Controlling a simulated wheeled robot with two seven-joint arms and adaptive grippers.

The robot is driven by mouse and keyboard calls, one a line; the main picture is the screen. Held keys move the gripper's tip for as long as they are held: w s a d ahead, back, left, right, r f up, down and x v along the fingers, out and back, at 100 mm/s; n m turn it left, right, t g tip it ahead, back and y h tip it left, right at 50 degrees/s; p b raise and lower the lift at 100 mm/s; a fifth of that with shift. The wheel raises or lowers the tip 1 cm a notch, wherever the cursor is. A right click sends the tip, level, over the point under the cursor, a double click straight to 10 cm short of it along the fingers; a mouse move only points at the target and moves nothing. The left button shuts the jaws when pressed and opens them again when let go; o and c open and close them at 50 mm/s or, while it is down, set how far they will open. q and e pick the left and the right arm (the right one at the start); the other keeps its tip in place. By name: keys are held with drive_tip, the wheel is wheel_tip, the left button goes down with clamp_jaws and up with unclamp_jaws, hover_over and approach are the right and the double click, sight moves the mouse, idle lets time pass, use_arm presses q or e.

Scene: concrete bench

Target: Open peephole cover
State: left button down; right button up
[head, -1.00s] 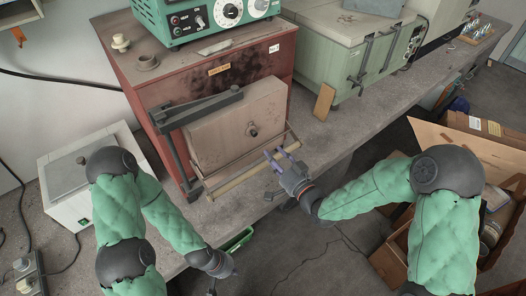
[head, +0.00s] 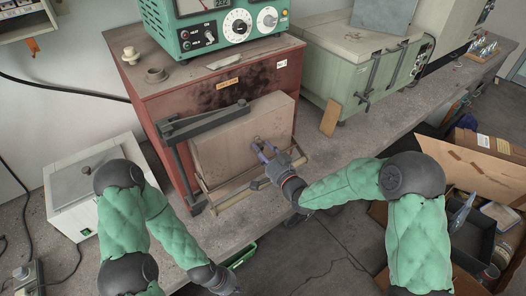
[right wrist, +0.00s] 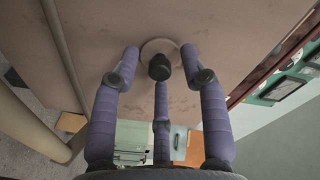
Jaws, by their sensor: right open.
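The peephole cover (right wrist: 160,48) is a small round disc with a dark knob (right wrist: 159,67) on the beige furnace door (head: 225,150). My right gripper (head: 266,152) is directly in front of the cover and partly hides it in the head view. In the right wrist view its purple fingers (right wrist: 160,80) are spread open around the knob. The lower finger's tip is close below the knob; I cannot tell if it touches. The cover lies against the door. My left gripper (head: 224,284) hangs low near the bench's front edge; its fingers are not clear.
The door hangs on a dark hinge arm (head: 205,118) on the red furnace (head: 190,90). A bar (head: 232,200) runs below the door. A green control box (head: 215,28) sits on top. A white box (head: 90,190) stands left, a green chest (head: 340,60) right.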

sight(264, 135)
clamp_jaws()
drive_tip(key=shift+w+d+f+n+b, duration=0.15)
drive_tip(key=shift+n+b, duration=0.35)
drive_tip(key=shift+b, duration=0.35)
drive_tip(key=n+b, duration=0.4)
drive_tip(key=w+d+r+n+b, duration=0.1)
drive_tip(key=n+b, duration=0.3)
drive_tip(key=b, duration=0.1)
drive_tip(key=d+n+y+b, duration=0.1)
drive_tip(key=n+b, duration=0.2)
drive_tip(key=b, duration=0.1)
drive_tip(key=shift+w+r+n+b, duration=0.15)
drive_tip(key=shift+r+n+b, duration=0.15)
drive_tip(key=shift+n, duration=0.1)
drive_tip(key=shift+w+r+n+b, duration=0.1)
drive_tip(key=shift+r+n+b, duration=0.2)
drive_tip(key=shift+n+b, duration=0.6)
drive_tip(key=shift+r+n+b, duration=0.25)
drive_tip(key=shift+n+b, duration=0.4)
drive_tip(key=shift+n, duration=0.35)
